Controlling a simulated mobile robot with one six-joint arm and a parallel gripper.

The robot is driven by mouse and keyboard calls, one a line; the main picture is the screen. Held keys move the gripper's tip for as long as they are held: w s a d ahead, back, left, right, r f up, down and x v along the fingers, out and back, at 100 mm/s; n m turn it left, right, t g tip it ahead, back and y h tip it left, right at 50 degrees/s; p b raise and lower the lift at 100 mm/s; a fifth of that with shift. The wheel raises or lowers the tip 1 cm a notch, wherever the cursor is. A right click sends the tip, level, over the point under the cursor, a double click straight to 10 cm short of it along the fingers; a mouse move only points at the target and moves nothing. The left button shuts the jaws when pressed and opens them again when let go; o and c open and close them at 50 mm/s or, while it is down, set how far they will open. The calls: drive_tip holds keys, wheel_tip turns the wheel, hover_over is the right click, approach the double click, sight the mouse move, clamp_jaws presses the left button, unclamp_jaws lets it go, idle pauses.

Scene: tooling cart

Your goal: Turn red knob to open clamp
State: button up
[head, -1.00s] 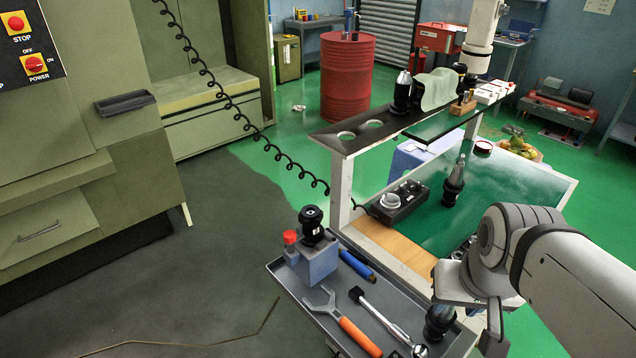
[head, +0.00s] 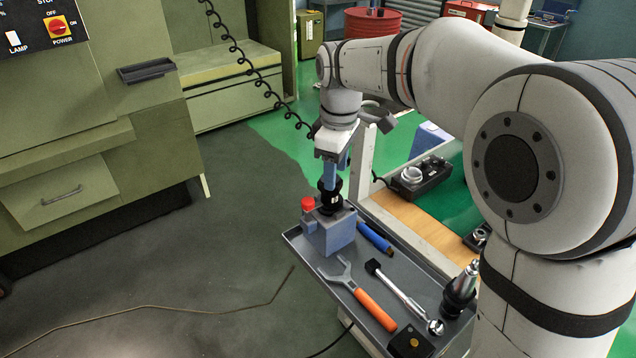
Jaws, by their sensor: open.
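The red knob (head: 308,204) stands on the left side of the blue-grey clamp block (head: 335,238), at the far left corner of the grey tray. A black tool holder (head: 331,204) sits upright in the block, just right of the knob. My gripper (head: 331,188) points down over the black holder, with its fingers at or near the holder's top. The gripper is open. Whether the fingers touch the holder cannot be told. The gripper is to the right of the knob and a little above it, apart from it.
The grey tray (head: 352,318) holds a blue-handled tool (head: 374,238), an orange-handled wrench (head: 372,308), a ratchet (head: 402,292) and a black tool holder with a metal tip (head: 459,290). A white cart frame post (head: 361,165) stands behind.

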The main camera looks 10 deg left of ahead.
sight(308, 200)
drive_tip(key=a+n, duration=0.1)
drive_tip(key=a, duration=0.1)
drive_tip(key=a+f+n, duration=0.1)
drive_tip(key=a, duration=0.1)
drive_tip(key=w+a+f, duration=0.1)
drive_tip(key=a, duration=0.1)
drive_tip(key=shift+n, duration=0.4)
drive_tip(key=shift+a+f, duration=0.2)
drive_tip(key=shift+f, duration=0.05)
wheel_tip(308, 200, down, 7)
drive_tip(key=shift+d+f, duration=0.1)
drive_tip(key=c, duration=1)
